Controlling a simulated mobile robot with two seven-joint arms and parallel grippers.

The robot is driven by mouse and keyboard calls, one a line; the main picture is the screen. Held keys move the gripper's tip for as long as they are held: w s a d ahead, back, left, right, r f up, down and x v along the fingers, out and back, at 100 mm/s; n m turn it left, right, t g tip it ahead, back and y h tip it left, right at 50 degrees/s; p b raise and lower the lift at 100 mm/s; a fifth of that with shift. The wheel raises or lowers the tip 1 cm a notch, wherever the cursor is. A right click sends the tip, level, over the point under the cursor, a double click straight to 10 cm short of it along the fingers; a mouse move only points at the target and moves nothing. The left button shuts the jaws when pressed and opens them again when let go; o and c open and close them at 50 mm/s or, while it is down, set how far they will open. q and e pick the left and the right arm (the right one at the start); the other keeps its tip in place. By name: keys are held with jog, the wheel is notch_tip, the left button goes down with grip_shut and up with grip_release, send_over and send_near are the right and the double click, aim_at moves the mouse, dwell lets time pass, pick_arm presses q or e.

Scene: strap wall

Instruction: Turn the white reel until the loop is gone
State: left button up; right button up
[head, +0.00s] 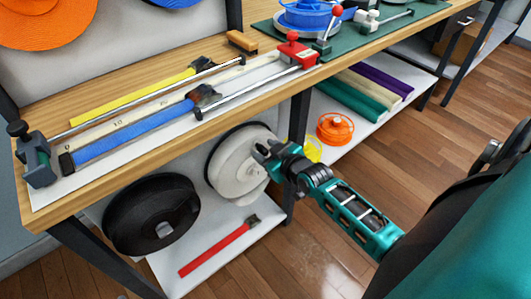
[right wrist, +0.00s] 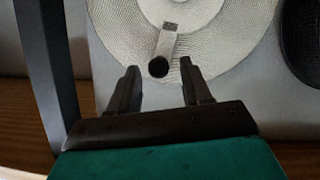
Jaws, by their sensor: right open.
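The white reel (head: 232,171) stands upright under the workbench, to the right of a black reel. It also fills the top of the right wrist view (right wrist: 222,38), where its wound strap shows as fine rings. A short crank arm on its face ends in a black knob (right wrist: 158,67). My right gripper (head: 262,153) is open in front of the reel's right side. In the right wrist view its two fingertips (right wrist: 158,72) stand on either side of the knob, with gaps on both sides. Whether they reach its depth I cannot tell. My left gripper is not in view.
A black reel (head: 152,216) stands left of the white one. A red strap piece (head: 217,250) lies on the low white shelf. Dark bench legs (head: 298,125) flank the reels. An orange spool (head: 335,129) sits on a shelf behind my gripper.

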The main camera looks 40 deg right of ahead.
jog(key=shift+w+f, duration=0.15)
jog(key=shift+w, duration=0.15)
grip_shut()
dwell(0.4)
